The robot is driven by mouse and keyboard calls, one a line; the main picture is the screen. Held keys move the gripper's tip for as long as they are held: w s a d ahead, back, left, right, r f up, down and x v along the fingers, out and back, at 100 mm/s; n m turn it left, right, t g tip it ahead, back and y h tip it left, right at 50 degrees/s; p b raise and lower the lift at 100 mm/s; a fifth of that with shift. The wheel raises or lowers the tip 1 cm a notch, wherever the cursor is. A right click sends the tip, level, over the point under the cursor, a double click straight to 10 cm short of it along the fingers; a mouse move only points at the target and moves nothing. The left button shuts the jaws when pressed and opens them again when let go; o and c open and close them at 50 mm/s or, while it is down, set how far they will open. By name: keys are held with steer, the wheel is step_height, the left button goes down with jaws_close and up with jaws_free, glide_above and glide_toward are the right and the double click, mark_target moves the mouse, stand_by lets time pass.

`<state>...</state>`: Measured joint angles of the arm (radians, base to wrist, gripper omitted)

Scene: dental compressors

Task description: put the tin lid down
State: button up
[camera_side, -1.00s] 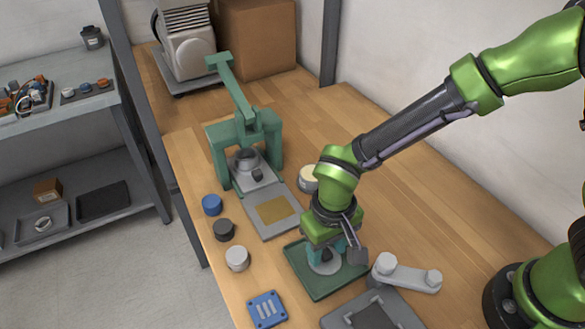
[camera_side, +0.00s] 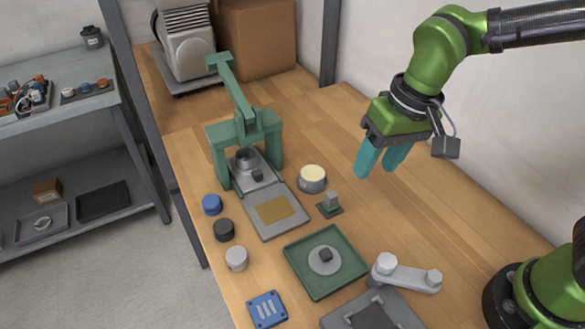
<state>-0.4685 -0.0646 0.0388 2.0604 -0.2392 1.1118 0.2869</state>
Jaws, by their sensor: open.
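The tin lid (camera_side: 323,262), a light grey disc with a dark square knob, lies flat in the green square tray (camera_side: 353,289) near the front of the bench. My gripper (camera_side: 377,162) is raised well above the bench, up and to the right of the tray. Its two teal fingers are apart with nothing between them. The lid stands clear of the gripper and is fully in view.
A green press (camera_side: 245,140) stands at the back left with a grey plate before it. A round tin with a cream top (camera_side: 312,178) and a small block (camera_side: 330,205) stand behind the tray. Blue, dark and white caps line the left edge. A grey bracket (camera_side: 405,276) lies right of the tray.

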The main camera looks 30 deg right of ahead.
steer(key=s+d+r+m+t, duration=0.1)
steer(key=s+d+r+t, duration=0.1)
steer(key=d, duration=0.5)
steer(key=s+d+r+m+t, duration=0.1)
steer(key=s+d+r+t, duration=0.1)
steer(key=d, duration=0.5)
steer(key=shift+s+r+m+t, duration=0.25)
steer(key=shift+s+m+t, duration=0.15)
steer(key=shift+s+t, duration=0.4)
